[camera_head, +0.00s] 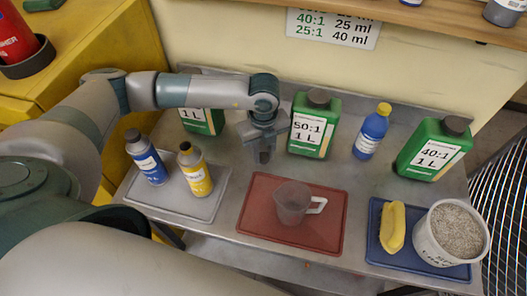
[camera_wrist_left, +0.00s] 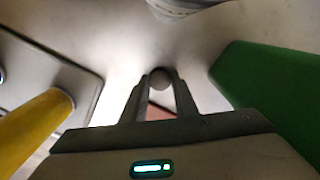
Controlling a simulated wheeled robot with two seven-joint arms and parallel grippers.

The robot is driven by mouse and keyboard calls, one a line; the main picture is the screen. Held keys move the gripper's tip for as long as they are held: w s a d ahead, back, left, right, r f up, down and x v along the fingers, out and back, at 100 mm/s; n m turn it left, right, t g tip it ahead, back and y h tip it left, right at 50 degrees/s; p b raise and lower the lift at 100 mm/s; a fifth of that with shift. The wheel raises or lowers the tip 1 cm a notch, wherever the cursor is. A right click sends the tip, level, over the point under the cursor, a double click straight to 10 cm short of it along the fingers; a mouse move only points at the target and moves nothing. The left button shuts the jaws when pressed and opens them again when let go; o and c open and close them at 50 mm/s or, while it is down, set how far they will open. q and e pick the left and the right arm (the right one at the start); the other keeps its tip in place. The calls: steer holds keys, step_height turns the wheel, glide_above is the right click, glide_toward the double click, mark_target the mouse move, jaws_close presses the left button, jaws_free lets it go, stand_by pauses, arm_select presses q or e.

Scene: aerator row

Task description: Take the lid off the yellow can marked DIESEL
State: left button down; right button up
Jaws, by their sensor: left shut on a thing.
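The yellow can (camera_head: 195,172) stands upright on the grey tray at the left; its label is too small to read. Its top looks dark, and I cannot tell whether that is a lid or an open neck. Its yellow side also shows at the left of the left wrist view (camera_wrist_left: 34,122). My left gripper (camera_head: 264,156) is to the right of the can, pointing down, apart from it, above the metal table. In the left wrist view its fingers (camera_wrist_left: 160,82) are shut on a small round grey thing (camera_wrist_left: 161,76), which looks like a lid. My right gripper is not in view.
A blue bottle (camera_head: 147,158) stands beside the yellow can on the grey tray (camera_head: 205,209). Green canisters (camera_head: 314,125) and (camera_head: 433,150) stand behind. A clear jug (camera_head: 292,203) is on the red mat (camera_head: 262,195).

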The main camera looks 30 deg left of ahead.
mark_target(264, 157)
arm_select(q)
steer(key=c, duration=1.4)
jaws_free()
steer(key=shift+r, duration=0.35)
step_height(264, 157, up, 12)
steer(key=b, duration=0.4)
steer(key=shift+f, duration=0.25)
